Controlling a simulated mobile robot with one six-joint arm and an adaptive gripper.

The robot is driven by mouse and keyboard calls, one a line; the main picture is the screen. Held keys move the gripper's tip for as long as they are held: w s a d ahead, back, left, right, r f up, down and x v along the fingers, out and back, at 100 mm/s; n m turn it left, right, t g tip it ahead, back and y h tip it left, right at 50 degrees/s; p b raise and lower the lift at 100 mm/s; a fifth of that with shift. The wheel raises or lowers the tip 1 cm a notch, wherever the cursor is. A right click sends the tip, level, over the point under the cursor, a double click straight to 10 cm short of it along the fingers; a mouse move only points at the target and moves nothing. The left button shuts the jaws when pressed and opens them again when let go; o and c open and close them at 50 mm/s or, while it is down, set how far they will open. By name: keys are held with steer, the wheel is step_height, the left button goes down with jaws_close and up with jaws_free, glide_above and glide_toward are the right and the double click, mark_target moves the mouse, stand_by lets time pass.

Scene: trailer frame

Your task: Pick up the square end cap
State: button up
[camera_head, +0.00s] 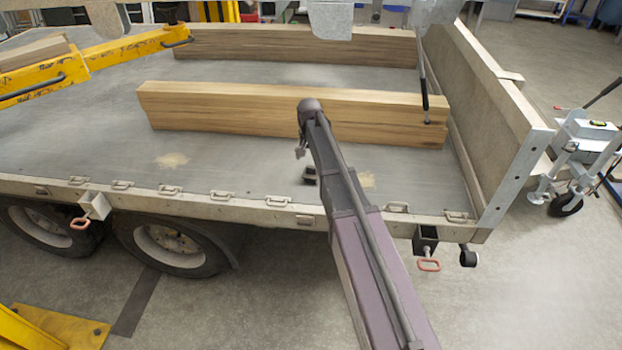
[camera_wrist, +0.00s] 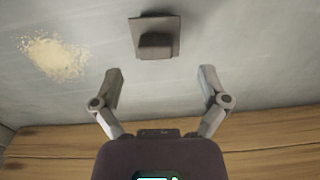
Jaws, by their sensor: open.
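The square end cap (camera_wrist: 155,48) is a dark grey square plate with a raised block on it. It lies on the trailer bed near the top centre of the wrist view. A small dark piece that looks like it shows left of my arm in the head view (camera_head: 310,175). My gripper (camera_wrist: 161,76) is open and empty, its two fingers spread wide. The cap lies beyond the fingertips, roughly centred between them and apart from them. In the head view my arm reaches over the bed and hides most of the gripper.
A long wooden beam (camera_head: 220,105) lies behind the cap, with another beam (camera_head: 290,48) farther back. Sawdust (camera_wrist: 55,57) lies beside the cap. Bare trailer bed (camera_head: 75,130) is free to the left. Lashing rings line the near edge, and a side wall (camera_head: 490,90) stands at right.

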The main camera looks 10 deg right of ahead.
mark_target(311, 167)
steer(key=shift+f, duration=0.1)
steer(key=f+b, duration=0.3)
steer(key=shift+d+f, duration=0.15)
steer(key=shift+d, duration=0.2)
steer(key=shift+f+b, duration=0.9)
steer(key=shift+b, duration=0.2)
steer(key=shift+c, duration=0.2)
jaws_close()
